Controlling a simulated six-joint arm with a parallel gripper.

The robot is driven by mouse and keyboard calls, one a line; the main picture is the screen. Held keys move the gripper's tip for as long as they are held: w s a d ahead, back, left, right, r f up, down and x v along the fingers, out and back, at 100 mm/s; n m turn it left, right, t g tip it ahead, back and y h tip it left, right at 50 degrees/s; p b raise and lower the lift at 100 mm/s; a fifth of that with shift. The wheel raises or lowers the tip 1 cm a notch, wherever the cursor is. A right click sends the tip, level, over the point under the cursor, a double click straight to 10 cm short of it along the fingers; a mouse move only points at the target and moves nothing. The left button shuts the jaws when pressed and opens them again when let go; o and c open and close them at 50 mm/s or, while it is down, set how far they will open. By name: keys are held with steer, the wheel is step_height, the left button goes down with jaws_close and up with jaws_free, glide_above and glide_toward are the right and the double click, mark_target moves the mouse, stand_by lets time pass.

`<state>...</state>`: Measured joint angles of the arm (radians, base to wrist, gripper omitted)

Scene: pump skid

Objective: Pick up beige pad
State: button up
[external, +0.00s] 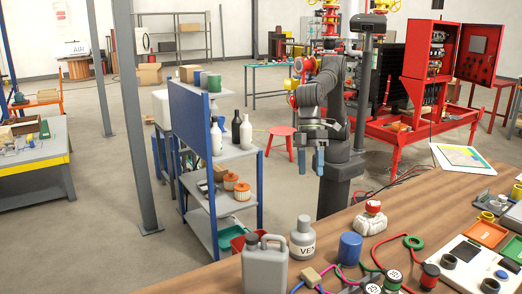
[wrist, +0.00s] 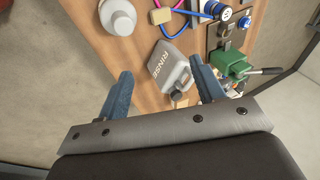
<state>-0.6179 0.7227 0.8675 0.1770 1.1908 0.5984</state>
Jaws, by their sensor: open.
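The beige pad (external: 311,277) is a small block lying on the brown wooden table near the front edge of the external view, among coloured cords. In the wrist view the beige pad (wrist: 160,16) shows near the top, with a pink and blue cord beside it. My gripper (external: 311,160) is open with its two blue fingers pointing down, well above and behind the pad. In the wrist view my gripper (wrist: 165,82) has nothing between its fingers; the pad lies beyond the fingertips.
A grey jug (external: 265,268) marked RINSE in the wrist view (wrist: 170,68) stands left of the pad. A grey labelled bottle (external: 303,240), a blue cylinder (external: 350,249) and a red-capped white bottle (external: 370,220) stand behind it. A blue shelf unit (external: 190,120) is left of my arm.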

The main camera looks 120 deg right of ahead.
steer(key=w+a+f+n+g, duration=0.1)
steer(key=w+f+n, duration=0.2)
steer(key=f+n, duration=0.4)
steer(key=n+g, duration=0.1)
steer(key=n, duration=0.9)
glide_toward(311, 277)
steer(key=f, duration=0.5)
steer(key=s+d+f, duration=0.1)
steer(key=f, duration=0.2)
steer(key=shift+f, duration=0.25)
steer(key=shift+y, duration=0.3)
steer(key=c, duration=1.1)
